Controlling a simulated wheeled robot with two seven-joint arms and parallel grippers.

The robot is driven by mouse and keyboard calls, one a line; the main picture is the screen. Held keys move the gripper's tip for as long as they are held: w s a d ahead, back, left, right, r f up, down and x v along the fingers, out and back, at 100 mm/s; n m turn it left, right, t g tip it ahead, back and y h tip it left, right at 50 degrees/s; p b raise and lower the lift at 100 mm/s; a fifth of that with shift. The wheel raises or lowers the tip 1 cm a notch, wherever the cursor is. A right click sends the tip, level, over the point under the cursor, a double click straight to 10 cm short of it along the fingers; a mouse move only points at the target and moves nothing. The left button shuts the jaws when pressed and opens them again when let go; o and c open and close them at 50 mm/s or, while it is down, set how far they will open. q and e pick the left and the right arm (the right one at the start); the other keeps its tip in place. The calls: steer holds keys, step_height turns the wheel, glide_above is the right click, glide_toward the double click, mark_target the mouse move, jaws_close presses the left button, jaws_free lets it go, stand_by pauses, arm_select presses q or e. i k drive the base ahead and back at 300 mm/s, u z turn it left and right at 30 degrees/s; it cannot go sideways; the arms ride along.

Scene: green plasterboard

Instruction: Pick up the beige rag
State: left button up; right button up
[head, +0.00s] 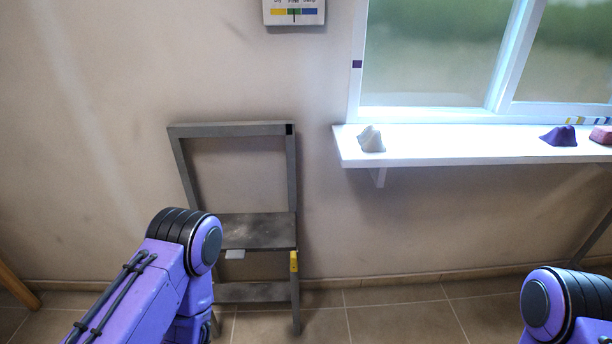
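A pale, off-white to beige crumpled rag (371,140) stands in a small peak near the left end of the white windowsill shelf (450,148). It is in full view and nothing touches it. My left arm shows at the lower left and my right arm at the lower right corner, both well below the shelf. Neither gripper is in the picture, so I cannot see their fingers.
A grey step ladder (258,231) stands against the wall, left of the shelf. A gauge-like panel (294,12) hangs above. Tiled floor (400,322) shows between my arms.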

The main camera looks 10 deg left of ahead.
mark_target(370, 140)
steer(key=z, duration=0.15)
steer(key=k, duration=0.45)
steer(key=u, duration=0.85)
steer(key=i, duration=1.45)
steer(key=z, duration=0.8)
